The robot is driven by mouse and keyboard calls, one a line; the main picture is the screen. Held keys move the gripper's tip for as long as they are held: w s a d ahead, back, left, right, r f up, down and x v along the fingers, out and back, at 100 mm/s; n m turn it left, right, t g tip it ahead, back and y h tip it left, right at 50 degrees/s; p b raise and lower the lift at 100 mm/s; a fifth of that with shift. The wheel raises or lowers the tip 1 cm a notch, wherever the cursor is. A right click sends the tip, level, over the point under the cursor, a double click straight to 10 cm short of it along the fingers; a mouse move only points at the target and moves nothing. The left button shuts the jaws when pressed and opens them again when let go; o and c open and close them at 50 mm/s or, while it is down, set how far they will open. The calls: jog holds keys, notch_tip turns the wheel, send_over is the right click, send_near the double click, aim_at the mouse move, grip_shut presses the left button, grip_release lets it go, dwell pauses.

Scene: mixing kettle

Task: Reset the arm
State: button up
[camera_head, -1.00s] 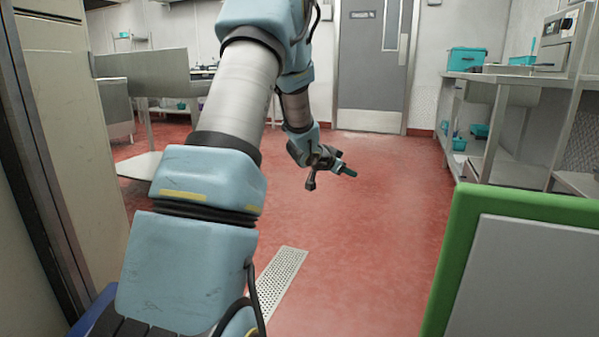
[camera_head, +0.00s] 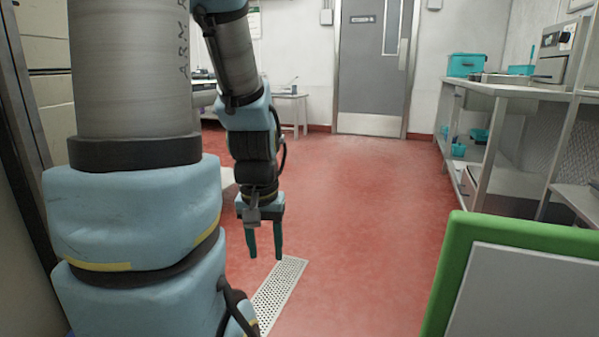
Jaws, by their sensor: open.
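My gripper (camera_head: 264,243) hangs at the end of my blue and grey arm, left of the picture's middle. Its two fingers point straight down and stand apart, with nothing between them. It is above the red floor, and in the picture its fingertips show just above the far end of the floor drain. My upper arm covers much of the left side of the view.
A grey door (camera_head: 372,60) is in the back wall. A steel bench (camera_head: 500,88) with teal containers (camera_head: 467,65) stands at the right. A green-edged panel (camera_head: 452,262) is close at the lower right. A drain grate (camera_head: 280,292) lies in the open red floor (camera_head: 360,210).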

notch_tip(320, 180, up, 33)
jog(key=p, duration=3)
jog(key=shift+f+p, duration=0.2)
jog(key=shift+p, duration=0.2)
